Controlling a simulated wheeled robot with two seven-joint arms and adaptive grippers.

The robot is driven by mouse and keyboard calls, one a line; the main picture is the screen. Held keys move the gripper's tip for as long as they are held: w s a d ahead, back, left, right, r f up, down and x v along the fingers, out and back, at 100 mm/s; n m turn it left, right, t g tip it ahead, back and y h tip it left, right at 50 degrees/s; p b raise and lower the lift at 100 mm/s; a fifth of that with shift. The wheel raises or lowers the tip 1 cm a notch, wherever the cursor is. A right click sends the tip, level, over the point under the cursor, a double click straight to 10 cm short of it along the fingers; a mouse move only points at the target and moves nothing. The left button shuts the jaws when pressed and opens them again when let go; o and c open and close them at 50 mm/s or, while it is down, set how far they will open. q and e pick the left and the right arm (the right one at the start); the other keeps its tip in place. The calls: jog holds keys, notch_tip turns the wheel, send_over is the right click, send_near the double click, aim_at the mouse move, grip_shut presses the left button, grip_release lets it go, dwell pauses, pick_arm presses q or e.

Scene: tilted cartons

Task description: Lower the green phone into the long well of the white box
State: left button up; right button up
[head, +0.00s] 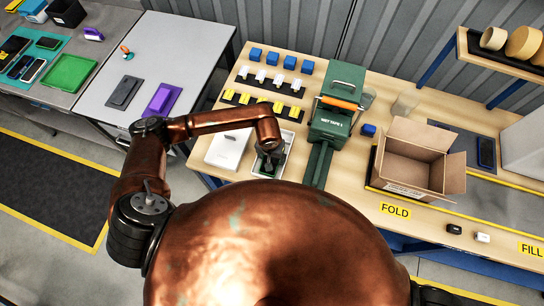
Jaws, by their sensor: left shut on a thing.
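The open white box (289,151) stands on the wooden bench in the middle of the view. My left arm reaches over from the left and bends down, with its left gripper (268,161) at the box, over its interior. The left gripper is shut on the green phone, which is mostly hidden by the gripper and hard to make out. The long well is largely covered by the gripper and arm, so I cannot tell whether the phone touches the box. My right gripper is not in view.
A white lid-like tray (227,148) lies just left of the box. A green tape dispenser (337,104) stands close on the right. Rows of small yellow, white and blue pieces sit behind. An open carton (417,160) is farther right.

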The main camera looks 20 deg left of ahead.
pick_arm(q)
jog(key=o, duration=1.4)
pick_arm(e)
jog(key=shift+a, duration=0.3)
pick_arm(q)
jog(key=shift+c, duration=1.4)
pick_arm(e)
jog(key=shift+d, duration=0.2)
pick_arm(q)
jog(key=shift+r, duration=0.2)
jog(key=shift+r+p, duration=1.35)
jog(key=shift+r, duration=2.05)
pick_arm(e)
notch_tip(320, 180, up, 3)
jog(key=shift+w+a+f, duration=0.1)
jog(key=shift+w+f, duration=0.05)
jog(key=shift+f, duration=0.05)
